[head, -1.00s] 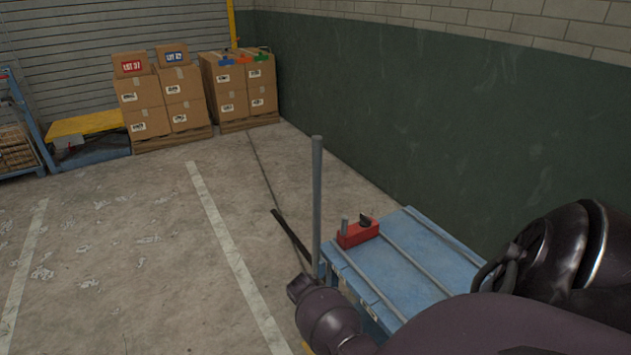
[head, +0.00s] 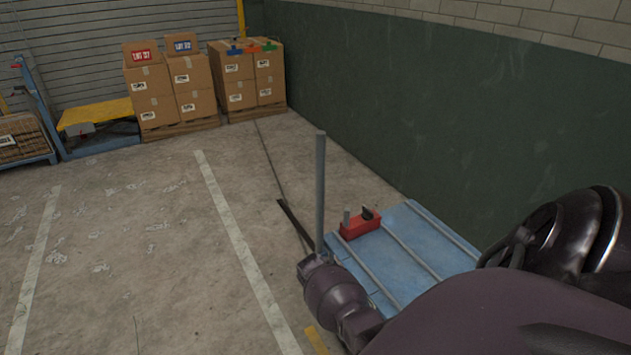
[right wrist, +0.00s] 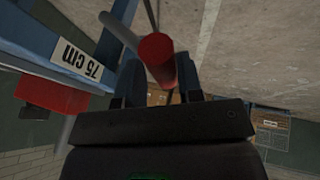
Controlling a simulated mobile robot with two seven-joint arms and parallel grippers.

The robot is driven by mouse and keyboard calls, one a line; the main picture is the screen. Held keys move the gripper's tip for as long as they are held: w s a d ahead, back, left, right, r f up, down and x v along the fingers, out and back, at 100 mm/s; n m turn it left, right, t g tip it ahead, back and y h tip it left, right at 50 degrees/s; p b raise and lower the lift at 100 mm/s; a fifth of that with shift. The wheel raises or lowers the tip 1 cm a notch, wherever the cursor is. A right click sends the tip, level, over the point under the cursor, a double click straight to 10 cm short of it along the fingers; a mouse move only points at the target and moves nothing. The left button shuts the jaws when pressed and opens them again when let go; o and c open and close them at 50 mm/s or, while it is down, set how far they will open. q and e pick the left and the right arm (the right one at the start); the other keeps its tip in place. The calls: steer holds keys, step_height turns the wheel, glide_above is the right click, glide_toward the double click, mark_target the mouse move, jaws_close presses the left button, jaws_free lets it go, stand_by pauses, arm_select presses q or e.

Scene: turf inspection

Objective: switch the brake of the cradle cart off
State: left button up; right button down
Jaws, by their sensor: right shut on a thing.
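The cradle cart (head: 405,250) is blue with grey rails on its deck and a tall grey post (head: 320,190) at its left corner. In the right wrist view its blue frame (right wrist: 45,30) carries a 75 cm label. My right gripper (right wrist: 160,76) is shut on a red round handle (right wrist: 156,48), which stands between its two dark fingers. I cannot tell from the frames which position the brake is in. In the head view my right arm covers the cart's near side, and the handle and the fingers are hidden. My left gripper is not in view.
A red block (head: 360,225) with a grey peg and a black piece sits on the deck. A green wall (head: 430,120) runs close behind the cart. Stacked cartons (head: 170,90) and a yellow-topped table (head: 95,117) stand far back. The floor to the left is open.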

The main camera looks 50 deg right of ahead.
steer(key=shift+s+d+f, duration=0.35)
steer(key=shift+s+d, duration=0.35)
steer(key=shift+d, duration=0.05)
steer(key=c, duration=1)
jaws_free()
steer(key=shift+d, duration=0.1)
steer(key=o, duration=0.4)
steer(key=shift+d+f, duration=0.1)
steer(key=shift+c, duration=0.2)
steer(key=shift+w+a+r, duration=0.2)
steer(key=shift+w+a, duration=0.1)
steer(key=shift+a+r, duration=0.15)
steer(key=shift+r, duration=0.15)
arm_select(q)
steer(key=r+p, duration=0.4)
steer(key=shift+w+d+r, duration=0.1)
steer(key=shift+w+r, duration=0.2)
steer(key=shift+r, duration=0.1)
arm_select(e)
steer(key=v, duration=1)
steer(key=shift+s, duration=0.2)
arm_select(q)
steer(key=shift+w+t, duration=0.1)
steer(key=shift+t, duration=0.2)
